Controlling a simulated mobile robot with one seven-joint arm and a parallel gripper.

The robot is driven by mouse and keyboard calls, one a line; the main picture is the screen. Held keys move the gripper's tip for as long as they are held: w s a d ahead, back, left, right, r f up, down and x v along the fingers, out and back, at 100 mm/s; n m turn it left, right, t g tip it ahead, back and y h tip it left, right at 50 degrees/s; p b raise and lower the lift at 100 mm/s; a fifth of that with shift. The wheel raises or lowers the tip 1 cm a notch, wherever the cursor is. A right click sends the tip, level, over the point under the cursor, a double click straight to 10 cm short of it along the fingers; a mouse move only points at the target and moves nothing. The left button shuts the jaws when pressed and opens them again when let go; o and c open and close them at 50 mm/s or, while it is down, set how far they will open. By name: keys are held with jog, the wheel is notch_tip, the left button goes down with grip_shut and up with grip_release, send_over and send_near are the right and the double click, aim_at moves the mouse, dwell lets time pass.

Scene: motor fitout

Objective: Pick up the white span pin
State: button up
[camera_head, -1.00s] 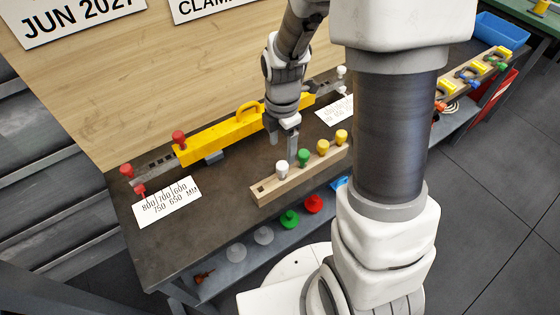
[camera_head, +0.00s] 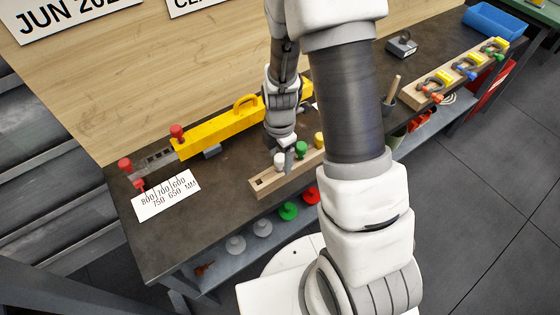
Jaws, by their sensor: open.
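The white span pin (camera_head: 279,160) stands upright in a wooden block (camera_head: 264,184) on the dark workbench. A green pin (camera_head: 301,149) and a yellow pin (camera_head: 320,139) stand in the same block to its right. My gripper (camera_head: 286,158) is over the block, close beside the white pin on its right. It is open, pointing down, with nothing seen between its fingers. I cannot tell whether a finger touches the pin. My arm hides the right end of the block.
A yellow beam (camera_head: 218,136) with red knobs lies behind the block. A white scale card (camera_head: 167,196) lies at left. Coloured pins, including a red one (camera_head: 311,195), are on the lower shelf. Clamps sit on a wooden rack (camera_head: 414,94) at right, near a blue bin (camera_head: 494,23).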

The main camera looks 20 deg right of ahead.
jog(key=shift+c, duration=0.3)
grip_shut()
jog(key=shift+r, duration=0.15)
jog(key=shift+r, duration=0.5)
notch_tip(320, 180, up, 3)
jog(key=s+d+r+b, duration=0.1)
jog(key=s+d+r, duration=0.4)
jog(key=d, duration=0.5)
jog(key=shift+s+r, duration=0.4)
jog(key=shift+r, duration=0.5)
